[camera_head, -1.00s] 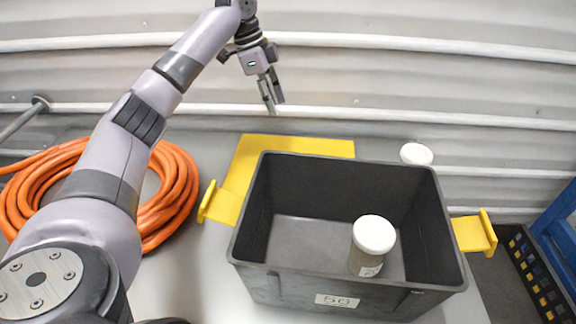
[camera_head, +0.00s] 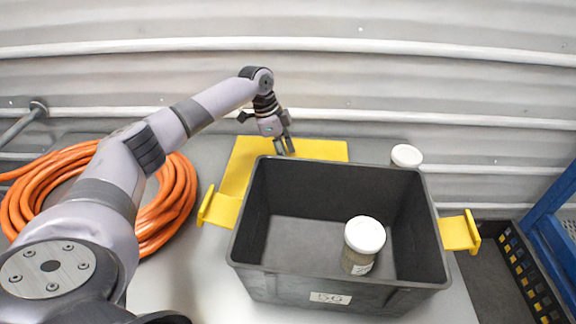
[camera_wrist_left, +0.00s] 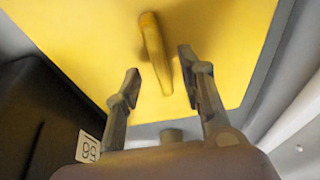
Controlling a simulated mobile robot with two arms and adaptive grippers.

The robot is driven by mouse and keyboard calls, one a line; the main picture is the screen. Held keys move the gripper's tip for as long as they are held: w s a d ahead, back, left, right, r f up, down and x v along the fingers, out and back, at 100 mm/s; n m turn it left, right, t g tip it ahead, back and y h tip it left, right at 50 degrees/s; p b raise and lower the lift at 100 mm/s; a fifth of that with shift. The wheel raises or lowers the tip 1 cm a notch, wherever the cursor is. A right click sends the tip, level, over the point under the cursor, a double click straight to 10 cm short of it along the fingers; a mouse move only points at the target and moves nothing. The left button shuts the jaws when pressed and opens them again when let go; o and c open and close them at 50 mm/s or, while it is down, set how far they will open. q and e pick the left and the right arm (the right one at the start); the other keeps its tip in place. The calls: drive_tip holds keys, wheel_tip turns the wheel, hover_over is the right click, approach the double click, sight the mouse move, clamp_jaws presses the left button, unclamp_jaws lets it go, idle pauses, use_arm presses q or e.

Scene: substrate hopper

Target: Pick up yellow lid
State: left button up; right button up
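The yellow lid (camera_head: 240,165) lies flat on the grey table behind the dark bin, which hides part of it. In the left wrist view the lid (camera_wrist_left: 80,40) fills the top, with a raised yellow handle (camera_wrist_left: 155,50) on it. My left gripper (camera_head: 284,149) is just above the lid, behind the bin's back wall. In the wrist view its two fingers (camera_wrist_left: 161,63) are apart, one on each side of the handle, and nothing is held. Whether the fingertips touch the lid cannot be told. My right gripper is not in view.
The dark bin (camera_head: 400,285) has yellow side tabs (camera_head: 460,232) and holds a white-capped jar (camera_head: 364,240). Another white-capped container (camera_head: 407,156) is behind it. An orange hose coil (camera_head: 180,195) lies at left. A corrugated wall (camera_head: 420,80) stands close behind the table.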

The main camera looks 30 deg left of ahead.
use_arm(q)
drive_tip(key=shift+x, duration=0.9)
drive_tip(key=shift+c, duration=0.2)
clamp_jaws()
